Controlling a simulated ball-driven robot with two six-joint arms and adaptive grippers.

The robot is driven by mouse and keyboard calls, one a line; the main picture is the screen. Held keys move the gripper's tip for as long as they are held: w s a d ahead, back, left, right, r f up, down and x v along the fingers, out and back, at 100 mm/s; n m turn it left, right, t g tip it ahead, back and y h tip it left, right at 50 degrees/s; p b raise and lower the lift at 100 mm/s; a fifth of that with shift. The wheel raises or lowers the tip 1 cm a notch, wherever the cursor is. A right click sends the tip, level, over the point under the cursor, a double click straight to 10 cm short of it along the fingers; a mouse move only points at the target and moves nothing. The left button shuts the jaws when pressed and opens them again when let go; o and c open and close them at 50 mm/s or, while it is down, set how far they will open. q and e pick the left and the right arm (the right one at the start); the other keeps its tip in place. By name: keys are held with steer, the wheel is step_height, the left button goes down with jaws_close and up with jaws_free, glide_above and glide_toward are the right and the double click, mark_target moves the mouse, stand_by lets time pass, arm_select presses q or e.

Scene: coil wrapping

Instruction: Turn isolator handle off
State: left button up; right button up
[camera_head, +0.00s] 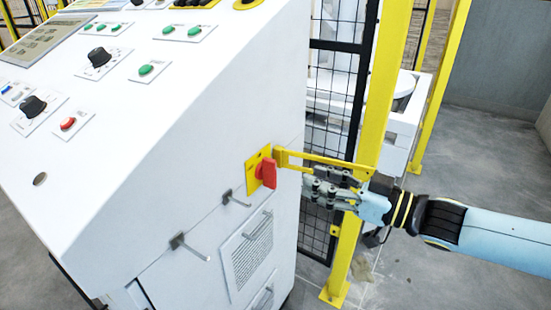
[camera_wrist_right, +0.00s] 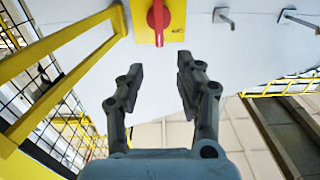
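The red isolator handle (camera_head: 267,173) sits on a yellow plate (camera_head: 253,165) on the side face of the white control cabinet (camera_head: 190,140). My right gripper (camera_head: 307,180) is just to the right of the handle in the head view, pointing at it and apart from it. In the right wrist view the red handle (camera_wrist_right: 158,18) stands upright on its yellow plate (camera_wrist_right: 172,32) at the top. There my right gripper (camera_wrist_right: 158,72) shows its two fingers spread, with nothing between them. My left gripper is not in view.
A yellow bracket (camera_head: 320,158) runs from the cabinet to a yellow post (camera_head: 385,95), close above my right gripper. Black mesh fencing (camera_head: 335,60) stands behind. Metal hooks (camera_head: 190,248) stick out of the cabinet below the handle. Grey floor (camera_head: 450,150) is clear at right.

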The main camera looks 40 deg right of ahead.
mark_target(276, 165)
steer(key=x, duration=0.9)
steer(key=shift+d, duration=0.1)
steer(key=shift+w+a, duration=0.3)
steer(key=shift+w, duration=0.3)
jaws_close()
